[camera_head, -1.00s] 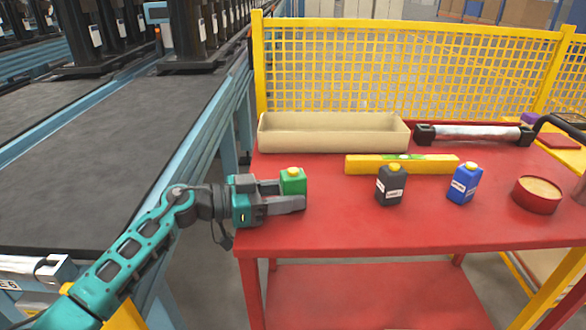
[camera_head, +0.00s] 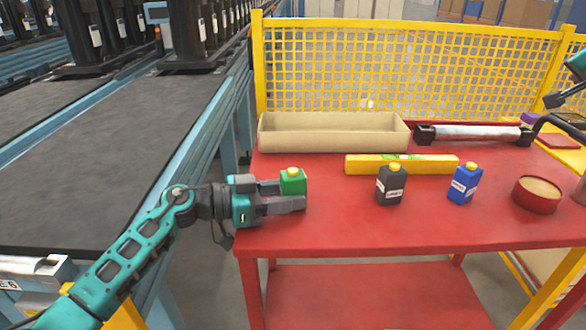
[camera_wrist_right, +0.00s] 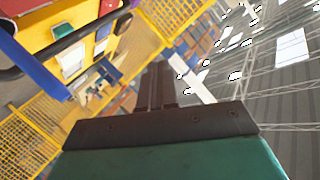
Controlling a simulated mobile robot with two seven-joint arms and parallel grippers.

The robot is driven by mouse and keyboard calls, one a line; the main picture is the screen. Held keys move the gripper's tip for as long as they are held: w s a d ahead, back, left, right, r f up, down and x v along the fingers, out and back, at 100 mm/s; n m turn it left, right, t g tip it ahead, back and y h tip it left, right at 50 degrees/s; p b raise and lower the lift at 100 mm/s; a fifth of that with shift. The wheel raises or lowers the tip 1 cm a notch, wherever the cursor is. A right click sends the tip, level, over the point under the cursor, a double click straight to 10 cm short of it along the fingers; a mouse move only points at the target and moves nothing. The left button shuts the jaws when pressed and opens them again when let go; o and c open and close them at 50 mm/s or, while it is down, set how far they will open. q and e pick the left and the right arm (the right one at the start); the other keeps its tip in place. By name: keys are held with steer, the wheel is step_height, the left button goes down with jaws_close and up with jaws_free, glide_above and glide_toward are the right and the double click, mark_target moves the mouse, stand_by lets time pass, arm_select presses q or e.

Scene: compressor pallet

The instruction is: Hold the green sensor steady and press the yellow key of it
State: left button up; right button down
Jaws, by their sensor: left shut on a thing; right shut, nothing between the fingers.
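The green sensor (camera_head: 292,183) is a small green block with a yellow key (camera_head: 292,171) on top. It is upright at the left end of the red table. My left gripper (camera_head: 288,196) is shut on it from the left; the near finger hides its lower part. The yellow key is uncovered. My right gripper (camera_head: 553,100) shows at the right edge of the head view, above the table's back right, far from the sensor. In the right wrist view its fingers (camera_wrist_right: 159,82) are together and empty.
The red table (camera_head: 340,220) holds a beige bin (camera_head: 333,146), a yellow level (camera_head: 365,165), a black bottle (camera_head: 390,188), a blue bottle (camera_head: 464,184) and a red round tin (camera_head: 528,203). A yellow mesh fence (camera_head: 400,24) stands behind. Table between sensor and black bottle is clear.

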steer(key=w+a+n+y, duration=0.2)
steer(key=a+n+y, duration=0.15)
steer(key=a, duration=1.15)
steer(key=w+a+n+y, duration=0.2)
steer(key=a+y, duration=0.3)
steer(key=a, duration=1)
steer(key=s+a+f+n+g+y, duration=0.1)
steer(key=s+a+n, duration=0.1)
steer(key=a, duration=0.6)
steer(key=s+a+f+n+g+y, duration=0.1)
steer(key=s+a+n+g+y, duration=0.1)
steer(key=s+a, duration=0.3)
steer(key=s+a+f+n+g+y, duration=0.1)
steer(key=s+a, duration=0.3)
steer(key=a, duration=0.7)
steer(key=shift+a+f+n+g+y, duration=0.15)
steer(key=shift+f+n+g+y, duration=0.2)
steer(key=shift+n+g, duration=0.15)
steer(key=shift+f, duration=0.1)
glide_above(297, 176)
steer(key=shift+f, duration=4.35)
steer(key=shift+f, duration=0.4)
